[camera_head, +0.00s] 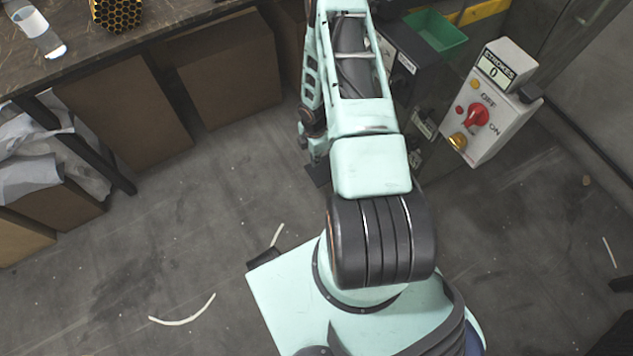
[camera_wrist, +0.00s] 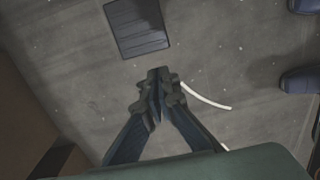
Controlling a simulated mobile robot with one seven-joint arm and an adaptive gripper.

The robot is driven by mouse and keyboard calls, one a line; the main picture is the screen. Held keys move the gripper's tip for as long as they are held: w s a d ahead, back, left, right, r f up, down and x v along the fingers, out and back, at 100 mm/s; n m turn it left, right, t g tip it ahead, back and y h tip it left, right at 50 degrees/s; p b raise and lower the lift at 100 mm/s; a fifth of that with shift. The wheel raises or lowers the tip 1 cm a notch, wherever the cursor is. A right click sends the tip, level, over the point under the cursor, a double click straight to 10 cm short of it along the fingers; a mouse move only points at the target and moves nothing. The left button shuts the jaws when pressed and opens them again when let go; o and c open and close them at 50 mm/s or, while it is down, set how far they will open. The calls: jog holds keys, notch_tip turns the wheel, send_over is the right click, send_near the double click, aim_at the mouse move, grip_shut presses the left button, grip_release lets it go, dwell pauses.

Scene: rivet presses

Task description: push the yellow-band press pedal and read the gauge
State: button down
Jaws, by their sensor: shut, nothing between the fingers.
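In the wrist view, my gripper (camera_wrist: 158,76) is shut and empty, its fingertips pointing at the floor. A dark ribbed pad that looks like a pedal (camera_wrist: 138,27) lies just beyond the fingertips; a gap shows between them in the picture, and the height between them is hard to tell. In the head view, a yellow band (camera_head: 484,10) shows at the top edge on the press, behind a green tray (camera_head: 436,38). My arm hides much of the press's left side. No dial gauge face can be made out.
A white control box (camera_head: 492,125) at right carries a red OFF/ON knob (camera_head: 476,115) and a STROKES counter (camera_head: 493,70) reading 0. A workbench (camera_head: 120,40) with brown boxes (camera_head: 232,75) beneath stands at left. Open floor with pale curved strips (camera_head: 185,318) lies at lower left.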

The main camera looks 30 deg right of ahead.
aim_at(315, 181)
jog(key=shift+s+a+f, duration=0.15)
jog(key=shift+s+f, duration=0.05)
jog(key=shift+s, duration=0.1)
notch_tip(315, 181, down, 14)
jog(key=b, duration=0.4)
dwell(0.4)
